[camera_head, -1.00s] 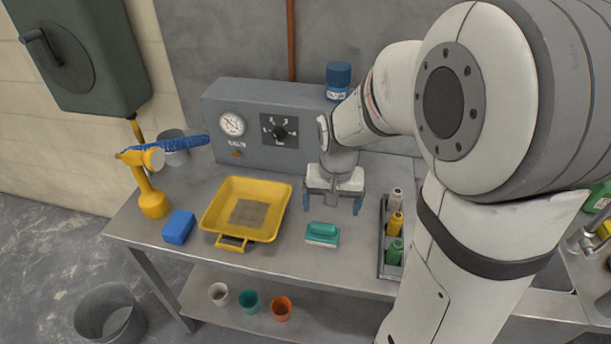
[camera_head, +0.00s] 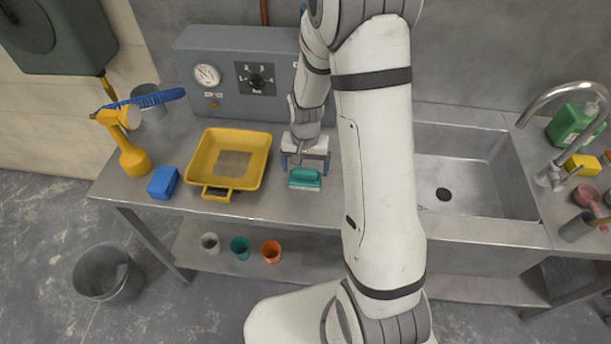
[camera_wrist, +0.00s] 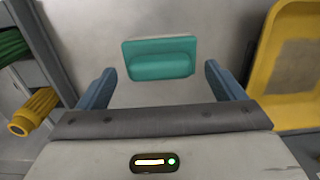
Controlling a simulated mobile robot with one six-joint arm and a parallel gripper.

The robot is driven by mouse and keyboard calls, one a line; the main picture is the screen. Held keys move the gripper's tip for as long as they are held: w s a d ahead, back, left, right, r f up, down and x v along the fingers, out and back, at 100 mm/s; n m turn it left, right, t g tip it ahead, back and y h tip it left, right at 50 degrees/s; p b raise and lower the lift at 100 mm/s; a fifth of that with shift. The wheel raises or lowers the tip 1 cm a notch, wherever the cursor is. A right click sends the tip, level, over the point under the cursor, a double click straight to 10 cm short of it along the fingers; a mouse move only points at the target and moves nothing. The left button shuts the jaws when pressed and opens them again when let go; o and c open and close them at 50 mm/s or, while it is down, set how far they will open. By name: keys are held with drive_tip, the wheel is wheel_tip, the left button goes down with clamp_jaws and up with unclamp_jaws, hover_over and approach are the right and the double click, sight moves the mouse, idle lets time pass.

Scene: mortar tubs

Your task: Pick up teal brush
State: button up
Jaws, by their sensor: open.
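The teal brush (camera_head: 305,178) lies on the metal bench, just right of the yellow tray. In the wrist view the teal brush (camera_wrist: 160,58) lies crosswise ahead of the fingertips, centred between them. My gripper (camera_head: 305,166) is open and empty, behind and close above the brush. In the wrist view my gripper's two blue fingers (camera_wrist: 160,85) stand apart with bare bench between them. I cannot tell the exact height of the fingertips above the bench.
The yellow tray (camera_head: 257,181) stands close left of the brush, with a blue block (camera_head: 163,182) beyond it. A grey control box (camera_head: 235,105) stands behind. In the wrist view a rack with a yellow bottle (camera_wrist: 34,111) is on the left. A sink (camera_head: 470,203) is at right.

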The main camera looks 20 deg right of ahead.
sight(305, 171)
drive_tip(key=shift+f, duration=1.1)
drive_tip(key=shift+c, duration=0.2)
drive_tip(key=c, duration=0.7)
wheel_tip(305, 171, up, 10)
drive_tip(key=shift+r+b, duration=0.1)
drive_tip(key=shift+b, duration=0.75)
drive_tip(key=shift+c, duration=0.2)
drive_tip(key=o, duration=0.6)
drive_tip(key=shift+c, duration=0.2)
drive_tip(key=c, duration=0.3)
drive_tip(key=shift+s, duration=0.1)
